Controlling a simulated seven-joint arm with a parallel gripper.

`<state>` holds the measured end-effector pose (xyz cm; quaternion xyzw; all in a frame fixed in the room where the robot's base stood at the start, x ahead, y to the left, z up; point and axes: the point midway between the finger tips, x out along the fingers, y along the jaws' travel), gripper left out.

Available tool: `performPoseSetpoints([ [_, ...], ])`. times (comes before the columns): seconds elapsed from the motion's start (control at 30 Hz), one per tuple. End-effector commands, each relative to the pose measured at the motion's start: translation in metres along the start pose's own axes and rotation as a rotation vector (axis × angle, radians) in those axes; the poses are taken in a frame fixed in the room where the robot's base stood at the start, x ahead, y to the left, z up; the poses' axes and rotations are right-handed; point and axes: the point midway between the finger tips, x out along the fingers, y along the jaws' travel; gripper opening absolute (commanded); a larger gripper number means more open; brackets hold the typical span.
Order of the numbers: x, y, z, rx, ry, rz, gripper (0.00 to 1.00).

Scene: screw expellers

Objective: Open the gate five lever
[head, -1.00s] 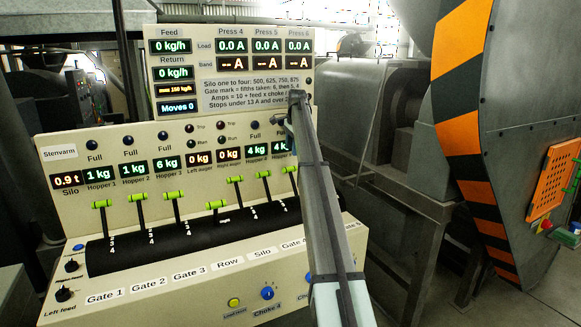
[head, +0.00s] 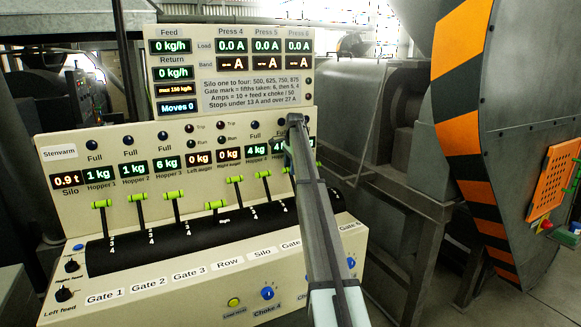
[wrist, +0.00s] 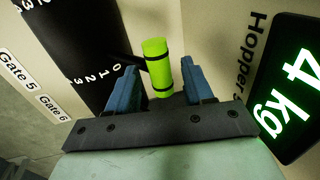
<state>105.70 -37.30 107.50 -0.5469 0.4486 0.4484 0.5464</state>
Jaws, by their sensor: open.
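A green lever handle (wrist: 158,68) stands between the two blue fingers of my gripper (wrist: 160,64) in the wrist view. The fingers are open, one on each side of it, with a small gap. Its black stem leads to a scale marked 0 to 3 (wrist: 90,76). In the head view my gripper (head: 287,152) points down at the gate five lever (head: 288,170), partly hidden behind my arm. The gate five label (wrist: 18,68) shows in the wrist view; my arm covers it in the head view.
The gate four lever (head: 263,174) stands close on the left, with the silo lever (head: 235,180) beyond it. A lever handle (head: 318,164) shows just right of my arm. Hopper displays (head: 256,150) line the panel behind. The moves display (head: 178,107) reads 0.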

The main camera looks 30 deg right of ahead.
Motion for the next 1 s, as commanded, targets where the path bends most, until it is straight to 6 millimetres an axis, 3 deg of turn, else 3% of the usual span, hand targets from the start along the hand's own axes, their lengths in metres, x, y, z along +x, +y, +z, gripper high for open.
performPoseSetpoints([
  [0.07,0.0000,0.0000,0.0000,0.000,0.000,0.000,0.47],
  [0.57,0.0001,-0.0021,0.0000,0.000,0.000,-0.005,0.00],
  [1.0,-0.0022,0.0004,0.0008,0.000,-0.002,-0.021,0.00],
])
